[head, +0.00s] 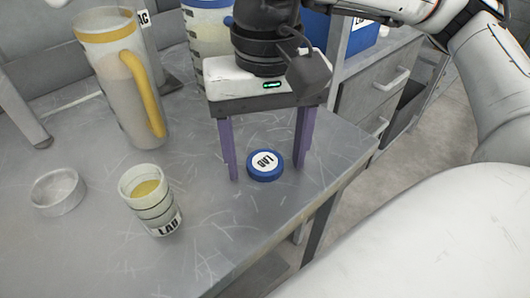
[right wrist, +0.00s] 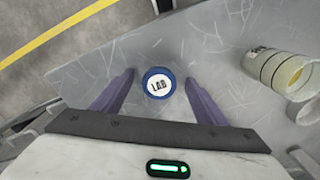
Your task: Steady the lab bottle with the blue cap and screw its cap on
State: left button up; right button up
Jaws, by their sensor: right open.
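The lab bottle (head: 152,208) is a small pale ribbed jar with a LAB label, standing upright and uncapped on the grey bench, with yellowish contents. It also shows at the right of the right wrist view (right wrist: 272,68). The blue cap (head: 264,169), with a white LAB disc on top, lies label up on the bench to the right of the bottle; it also shows in the right wrist view (right wrist: 159,86). My right gripper (head: 266,173) points down, open, with one purple finger on each side of the cap and gaps between. My left gripper is not in view.
A clear dish (head: 58,192) lies left of the bottle. A tall jug (head: 118,85) with a yellow handle stands behind it. Another large container (head: 207,32) stands behind my right gripper. The bench edge (head: 318,210) is close to the cap; drawers (head: 378,88) are beyond.

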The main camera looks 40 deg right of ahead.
aim_at(266, 166)
jog(key=c, duration=1.1)
jog(key=shift+r, duration=0.1)
notch_tip(266, 166, up, 10)
jog(key=p, duration=0.1)
